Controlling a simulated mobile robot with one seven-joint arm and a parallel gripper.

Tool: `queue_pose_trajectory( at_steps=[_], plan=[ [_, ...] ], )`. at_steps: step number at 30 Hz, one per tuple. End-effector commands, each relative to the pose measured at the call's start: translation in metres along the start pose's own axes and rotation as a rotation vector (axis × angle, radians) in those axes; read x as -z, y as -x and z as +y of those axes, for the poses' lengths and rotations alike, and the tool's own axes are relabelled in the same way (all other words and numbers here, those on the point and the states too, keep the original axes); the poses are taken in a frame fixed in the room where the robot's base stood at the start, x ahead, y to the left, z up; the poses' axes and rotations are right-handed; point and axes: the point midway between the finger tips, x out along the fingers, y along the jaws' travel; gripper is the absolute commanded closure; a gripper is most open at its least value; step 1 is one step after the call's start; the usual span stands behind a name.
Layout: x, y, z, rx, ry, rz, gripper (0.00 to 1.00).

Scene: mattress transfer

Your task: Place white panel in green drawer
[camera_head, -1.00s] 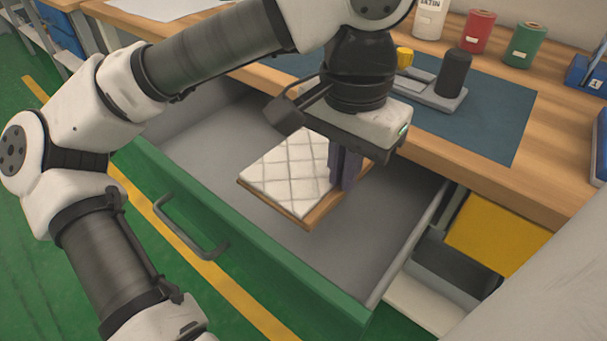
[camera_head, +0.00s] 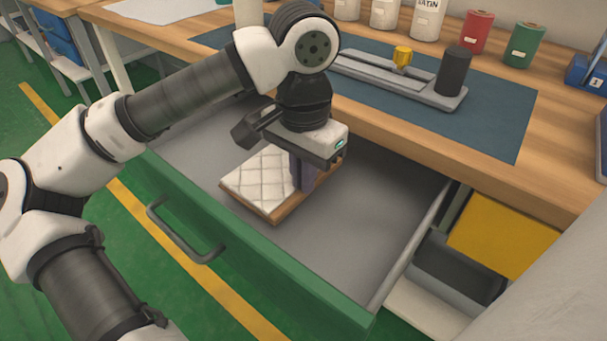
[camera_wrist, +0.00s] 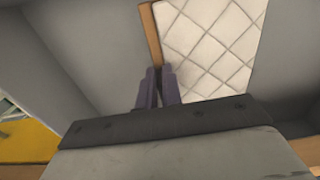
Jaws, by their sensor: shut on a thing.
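The white quilted panel (camera_head: 258,180) has a wooden edge and is inside the open green drawer (camera_head: 225,265), toward its left part. It also shows in the wrist view (camera_wrist: 208,45), at the upper right. My gripper (camera_head: 303,178) points down and is shut on the panel's right edge. In the wrist view, my gripper's fingers (camera_wrist: 158,85) meet at the wooden edge. I cannot tell whether the panel touches the drawer floor. The fingertips are partly hidden.
The wooden workbench (camera_head: 510,170) stands behind the drawer, with a blue mat (camera_head: 500,115), a sealer-like tool (camera_head: 395,85) and several spools. A yellow bin (camera_head: 500,240) is right of the drawer. The drawer's right half is bare grey floor.

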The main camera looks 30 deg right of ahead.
Motion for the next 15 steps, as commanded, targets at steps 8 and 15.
queue_pose_trajectory(
  at_steps=[8,15],
  plan=[
    [0.0002,-0.002,0.0001,0.0,0.001,0.002,1.0],
    [0.0003,-0.0101,0.0003,0.0,0.001,0.002,1.0]
  ],
)
